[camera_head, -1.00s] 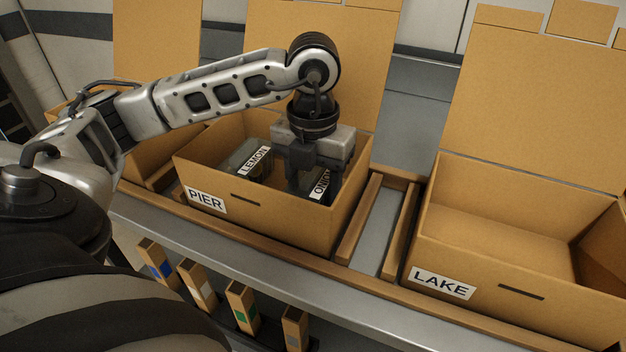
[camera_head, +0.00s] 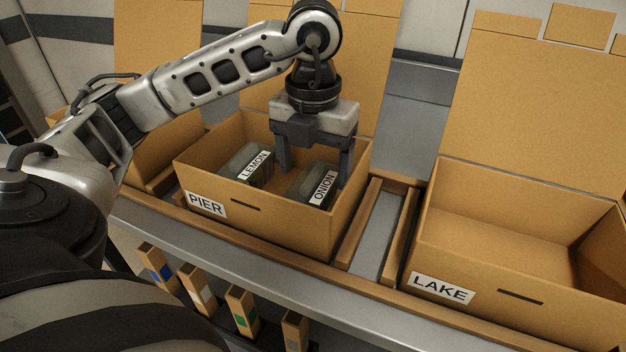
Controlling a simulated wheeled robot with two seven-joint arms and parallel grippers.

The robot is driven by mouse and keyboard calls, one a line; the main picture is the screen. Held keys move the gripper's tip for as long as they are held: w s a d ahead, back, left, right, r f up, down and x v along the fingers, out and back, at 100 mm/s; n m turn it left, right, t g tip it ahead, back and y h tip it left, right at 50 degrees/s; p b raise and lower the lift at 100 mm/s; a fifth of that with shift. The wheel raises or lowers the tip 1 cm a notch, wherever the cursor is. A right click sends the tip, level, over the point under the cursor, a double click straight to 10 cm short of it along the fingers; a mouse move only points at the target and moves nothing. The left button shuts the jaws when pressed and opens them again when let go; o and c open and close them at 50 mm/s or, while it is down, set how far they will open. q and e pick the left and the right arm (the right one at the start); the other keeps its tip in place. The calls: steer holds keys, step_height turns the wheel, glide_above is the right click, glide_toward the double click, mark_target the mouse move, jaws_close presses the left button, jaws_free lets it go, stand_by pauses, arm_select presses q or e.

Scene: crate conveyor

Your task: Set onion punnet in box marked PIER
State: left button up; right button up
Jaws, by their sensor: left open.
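The onion punnet (camera_head: 307,186), a dark grey-green tub with a white ONION label, sits inside the box marked PIER (camera_head: 281,228), toward its right side. My left gripper (camera_head: 316,178) is open above and behind the onion punnet, its two fingers spread and pointing down, with nothing held between them. Its fingertips are still within the box opening. A lemon punnet (camera_head: 243,163) with a LEMON label lies in the same box, to the left of the onion punnet. My right gripper is not in view.
An empty open box marked LAKE (camera_head: 470,270) stands to the right, past a gap with wooden rails (camera_head: 357,225). Another open box (camera_head: 158,165) is partly hidden behind my left arm. Several colour-marked wooden blocks (camera_head: 241,305) stand below the conveyor's front edge.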

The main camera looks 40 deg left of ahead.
mark_target(313, 174)
arm_select(q)
step_height(313, 174, up, 7)
steer(key=shift+f+p, duration=0.1)
steer(key=shift+p, duration=0.9)
steer(key=shift+r, duration=0.4)
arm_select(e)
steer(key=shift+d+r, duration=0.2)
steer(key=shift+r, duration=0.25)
